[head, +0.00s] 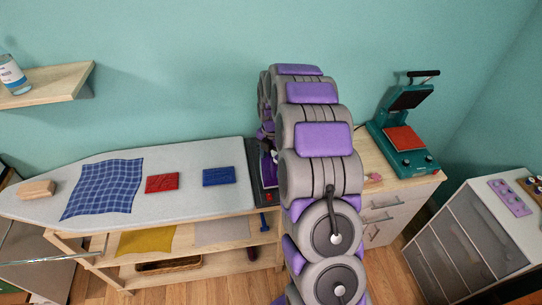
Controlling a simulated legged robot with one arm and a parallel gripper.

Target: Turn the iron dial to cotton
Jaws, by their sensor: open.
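The iron (268,168), dark with purple parts, sits on a dark rest at the right end of the ironing board (215,157). My own arm hides much of it, and its dial cannot be made out. My arm rises from the bottom, bends over at the top and comes down on its far side toward the iron. My gripper (268,146) is at the low end there, just above or beside the iron, small and partly hidden. It is open. I cannot tell whether it touches the iron.
A teal heat press (403,135) stands on the right cabinet. A wall shelf (45,84) is upper left.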

